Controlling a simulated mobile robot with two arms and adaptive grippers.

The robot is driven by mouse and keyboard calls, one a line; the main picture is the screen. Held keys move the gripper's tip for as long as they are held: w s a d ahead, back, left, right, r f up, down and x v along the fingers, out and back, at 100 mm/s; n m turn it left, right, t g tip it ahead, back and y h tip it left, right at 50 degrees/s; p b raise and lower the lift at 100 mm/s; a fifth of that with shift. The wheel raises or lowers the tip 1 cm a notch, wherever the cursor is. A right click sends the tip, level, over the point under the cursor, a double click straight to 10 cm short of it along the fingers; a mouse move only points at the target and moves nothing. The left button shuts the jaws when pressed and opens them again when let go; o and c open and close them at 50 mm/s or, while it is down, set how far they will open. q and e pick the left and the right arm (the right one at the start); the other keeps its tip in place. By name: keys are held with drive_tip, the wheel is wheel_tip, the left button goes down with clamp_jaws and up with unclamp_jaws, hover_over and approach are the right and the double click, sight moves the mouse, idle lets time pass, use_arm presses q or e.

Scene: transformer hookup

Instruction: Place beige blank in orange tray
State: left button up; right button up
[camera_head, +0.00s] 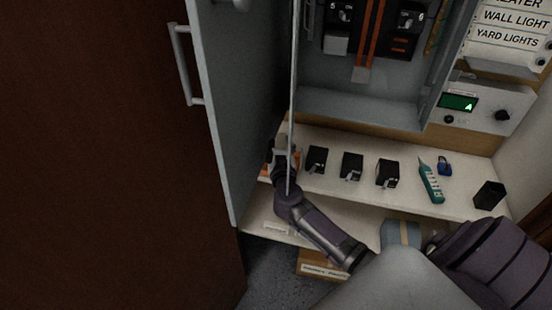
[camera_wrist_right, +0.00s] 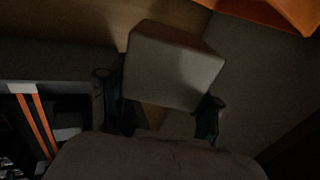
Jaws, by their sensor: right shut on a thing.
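My right gripper (camera_head: 281,158) is over the left end of the shelf, partly hidden by the edge of the open cabinet door. In the right wrist view, my right gripper (camera_wrist_right: 159,92) is shut on the beige blank (camera_wrist_right: 165,66), a pale block standing out beyond the fingers. An orange tray (camera_wrist_right: 275,12) shows at the top right of that view, apart from the blank. In the head view, only orange parts of the tray (camera_head: 294,163) show around the gripper. The gap between blank and tray cannot be judged there. My left gripper is not in view.
Several black breakers, one of them here (camera_head: 352,166), stand in a row right of the tray. A teal tester (camera_head: 431,182), a blue padlock (camera_head: 444,166) and a black cup (camera_head: 489,195) are farther right. The open grey door (camera_head: 240,120) bounds the left side.

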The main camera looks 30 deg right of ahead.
wheel_tip(320, 180, down, 5)
drive_tip(key=b, duration=0.2)
drive_tip(key=shift+r+b, duration=0.1)
drive_tip(key=shift+b, duration=0.3)
drive_tip(key=shift+w+a, duration=0.1)
drive_tip(key=shift+w, duration=0.05)
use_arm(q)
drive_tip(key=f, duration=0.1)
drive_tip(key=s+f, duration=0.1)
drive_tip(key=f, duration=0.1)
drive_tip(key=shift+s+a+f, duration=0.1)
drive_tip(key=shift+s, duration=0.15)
use_arm(e)
drive_tip(key=o, duration=1.3)
drive_tip(key=shift+f, duration=0.2)
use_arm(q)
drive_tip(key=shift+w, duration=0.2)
use_arm(e)
drive_tip(key=shift+o, duration=0.2)
drive_tip(key=shift+r, duration=0.1)
